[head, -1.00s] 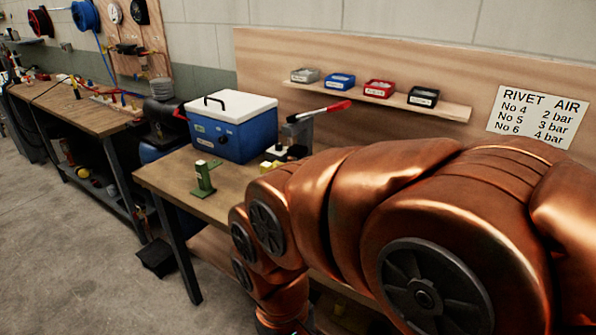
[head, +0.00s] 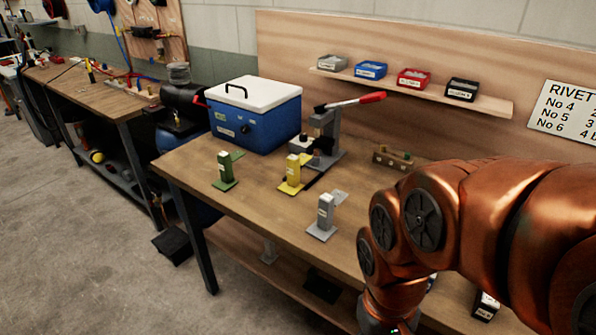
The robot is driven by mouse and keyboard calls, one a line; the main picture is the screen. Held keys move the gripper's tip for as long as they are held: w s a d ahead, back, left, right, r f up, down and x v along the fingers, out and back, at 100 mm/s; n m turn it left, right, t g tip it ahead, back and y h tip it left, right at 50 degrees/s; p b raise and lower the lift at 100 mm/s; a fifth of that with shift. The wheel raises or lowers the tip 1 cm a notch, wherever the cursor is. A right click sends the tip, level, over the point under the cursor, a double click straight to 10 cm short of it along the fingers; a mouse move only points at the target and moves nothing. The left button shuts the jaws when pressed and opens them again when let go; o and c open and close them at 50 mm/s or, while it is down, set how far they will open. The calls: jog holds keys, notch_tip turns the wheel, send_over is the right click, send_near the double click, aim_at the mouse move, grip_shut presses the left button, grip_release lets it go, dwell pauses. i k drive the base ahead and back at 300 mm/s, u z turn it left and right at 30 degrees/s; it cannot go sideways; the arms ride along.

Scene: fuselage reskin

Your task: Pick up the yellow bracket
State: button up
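The yellow bracket (head: 291,174) stands upright on the wooden workbench (head: 270,215), with a tag on its upright part. It is between a green bracket (head: 226,170) on its left and a grey bracket (head: 324,216) nearer the front. A dark piece lies beside its base, close to the lever press. My copper-coloured arm fills the right side of the head view and bends down past the bench's front edge. My gripper is below the picture and does not show.
A blue cooler box (head: 254,122) with a white lid and a lever press (head: 325,137) with a red handle stand behind the brackets. A small wooden block with fittings (head: 392,157) is farther right. Small bins line a wall shelf (head: 480,104). Bench wood left of the grey bracket is clear.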

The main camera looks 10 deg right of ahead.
aim_at(292, 185)
jog(key=z, duration=0.05)
jog(key=k, duration=1.25)
jog(key=u, duration=0.7)
jog(key=i, duration=1.55)
jog(key=z, duration=0.3)
